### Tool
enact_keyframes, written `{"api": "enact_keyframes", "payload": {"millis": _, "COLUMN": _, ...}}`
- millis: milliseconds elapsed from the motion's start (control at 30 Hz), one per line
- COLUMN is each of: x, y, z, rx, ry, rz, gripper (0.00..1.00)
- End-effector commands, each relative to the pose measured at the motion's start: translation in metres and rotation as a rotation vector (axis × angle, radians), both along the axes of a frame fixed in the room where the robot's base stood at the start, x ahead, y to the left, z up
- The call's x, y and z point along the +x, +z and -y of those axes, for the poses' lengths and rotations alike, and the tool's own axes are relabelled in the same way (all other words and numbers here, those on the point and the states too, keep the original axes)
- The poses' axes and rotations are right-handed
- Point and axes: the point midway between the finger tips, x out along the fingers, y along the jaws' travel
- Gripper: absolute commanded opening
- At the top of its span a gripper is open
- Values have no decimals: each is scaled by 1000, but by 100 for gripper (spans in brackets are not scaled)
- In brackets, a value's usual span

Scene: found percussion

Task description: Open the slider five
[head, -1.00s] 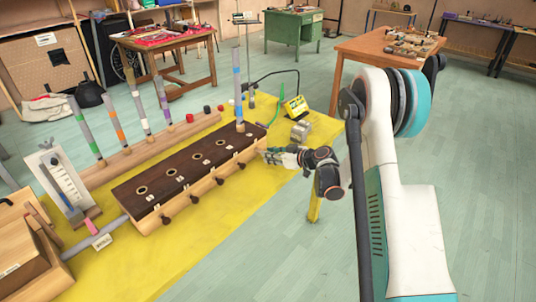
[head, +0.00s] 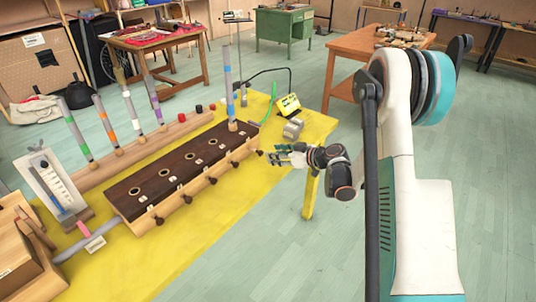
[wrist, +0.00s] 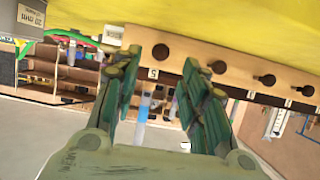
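The slider box (head: 140,195) has a dark wooden top with round holes and stands on the yellow table. Several dark knobs stick out along its light wooden front. The knob of slider five (head: 259,152) is at the far right end; in the wrist view this knob (wrist: 160,52) shows above a label marked 5 (wrist: 153,73). My gripper (head: 272,157) is just right of that knob, fingers pointing at the box front. In the wrist view my gripper (wrist: 160,64) is open, its fingertips on either side of the knob, with no contact visible.
Striped tubes stand in a wooden rail (head: 150,142) behind the box, and one striped tube (head: 227,80) stands at its far end. A yellow sign (head: 288,104) and a metal cylinder (head: 293,129) are near the right edge.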

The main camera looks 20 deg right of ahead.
Motion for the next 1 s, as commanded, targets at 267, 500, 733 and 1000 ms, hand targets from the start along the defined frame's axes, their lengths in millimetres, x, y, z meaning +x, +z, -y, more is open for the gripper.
{"api": "enact_keyframes", "payload": {"millis": 267, "x": -33, "y": 17, "z": 24, "rx": 1, "ry": -2, "rz": 1, "gripper": 39}}
{"api": "enact_keyframes", "payload": {"millis": 500, "x": -40, "y": 20, "z": 29, "rx": 0, "ry": 0, "rz": 0, "gripper": 39}}
{"api": "enact_keyframes", "payload": {"millis": 733, "x": -40, "y": 20, "z": 29, "rx": 1, "ry": 0, "rz": 1, "gripper": 39}}
{"api": "enact_keyframes", "payload": {"millis": 1000, "x": -42, "y": 28, "z": 24, "rx": 0, "ry": -3, "rz": -16, "gripper": 39}}
